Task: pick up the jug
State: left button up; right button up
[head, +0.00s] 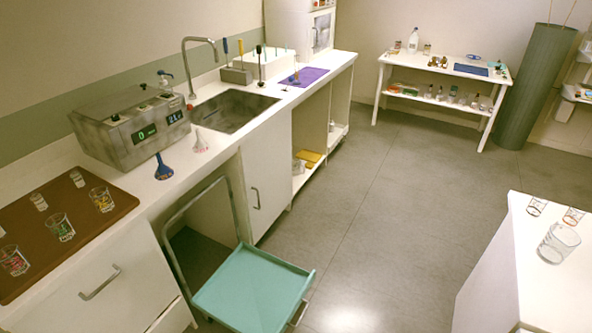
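A clear glass vessel that looks like the jug (558,243) stands on the white counter (545,290) at the right edge of the head view. It appears empty, and I cannot clearly make out a handle. Two small glasses, one (537,206) at the back left and one with a reddish rim (573,216), stand just behind it. Neither of my grippers is in view.
A teal cart (255,288) stands by the left counter. That counter holds a brown tray (125,203) with several glasses, a grey device (130,125) and a sink (232,110). A white table (450,68) stands at the back. The grey floor (400,200) between is clear.

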aim_at(298, 169)
jog(key=i+l+z, duration=0.3)
jog(key=i, duration=0.45)
jog(key=i+l+z, duration=0.3)
jog(key=i, duration=0.5)
jog(key=i+l+z, duration=0.1)
jog(key=i+z, duration=0.25)
jog(key=i, duration=0.5)
jog(key=i+u, duration=0.25)
jog(key=i, duration=0.2)
jog(key=i+u, duration=0.3)
jog(key=i, duration=0.15)
jog(key=i+l+u, duration=0.25)
jog(key=i, duration=0.15)
jog(key=i+l+u, duration=0.1)
jog(key=i+u, duration=0.15)
jog(key=i, duration=0.2)
jog(key=i+l+u, duration=0.3)
jog(key=i, duration=0.1)
